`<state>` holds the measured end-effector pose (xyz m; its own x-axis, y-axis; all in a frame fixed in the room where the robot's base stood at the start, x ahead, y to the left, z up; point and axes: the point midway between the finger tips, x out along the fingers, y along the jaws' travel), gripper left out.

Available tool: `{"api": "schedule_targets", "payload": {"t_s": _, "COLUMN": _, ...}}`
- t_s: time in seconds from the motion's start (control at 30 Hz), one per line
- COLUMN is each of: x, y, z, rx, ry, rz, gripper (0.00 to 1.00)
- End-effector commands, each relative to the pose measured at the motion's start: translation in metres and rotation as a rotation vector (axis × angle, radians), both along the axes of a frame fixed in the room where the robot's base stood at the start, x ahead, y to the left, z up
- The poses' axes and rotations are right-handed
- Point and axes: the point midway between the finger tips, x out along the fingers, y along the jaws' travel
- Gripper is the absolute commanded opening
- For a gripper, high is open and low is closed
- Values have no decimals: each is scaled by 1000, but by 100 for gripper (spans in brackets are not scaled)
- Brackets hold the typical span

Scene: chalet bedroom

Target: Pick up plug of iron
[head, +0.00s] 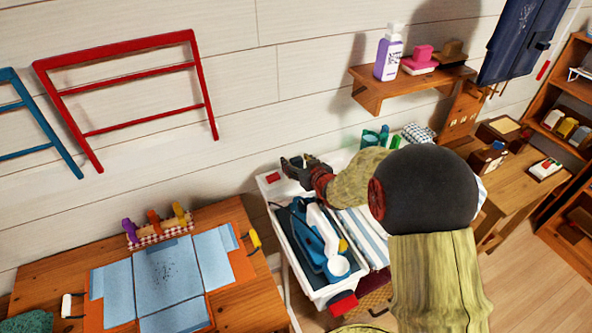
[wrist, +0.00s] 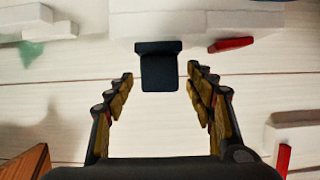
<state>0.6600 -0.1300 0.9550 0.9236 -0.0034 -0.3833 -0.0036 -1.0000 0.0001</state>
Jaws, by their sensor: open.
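The blue and white iron (head: 322,240) lies in a white tray-like stand (head: 300,284) in the head view. In the wrist view a small dark navy block (wrist: 159,68), which looks like the plug, sits against a white edge at the top. My gripper (wrist: 160,76) is open, with one finger on each side of the block's lower end in the picture. I see no contact, and the depth between them is unclear. In the head view my gripper (head: 300,168) is over the stand's back left part, near the wall, and the plug cannot be made out there.
A red piece (wrist: 232,44) lies right of the block; a red piece (head: 273,178) also shows on the stand's back left corner. A striped cloth (head: 362,238) is beside the iron. A wooden table (head: 40,270) stands left, a wall shelf (head: 400,84) above right. The wall is close behind.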

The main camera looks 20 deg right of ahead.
Motion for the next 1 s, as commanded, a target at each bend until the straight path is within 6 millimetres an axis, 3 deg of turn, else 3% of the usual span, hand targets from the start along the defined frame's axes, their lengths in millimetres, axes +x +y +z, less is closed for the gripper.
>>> {"api": "schedule_targets", "payload": {"t_s": 0.33, "x": 7, "y": 0, "z": -2, "rx": 0, "ry": 0, "rz": -1, "gripper": 54}}
{"api": "schedule_targets", "payload": {"t_s": 1.0, "x": 7, "y": 0, "z": -2, "rx": 0, "ry": 0, "rz": -1, "gripper": 16}}
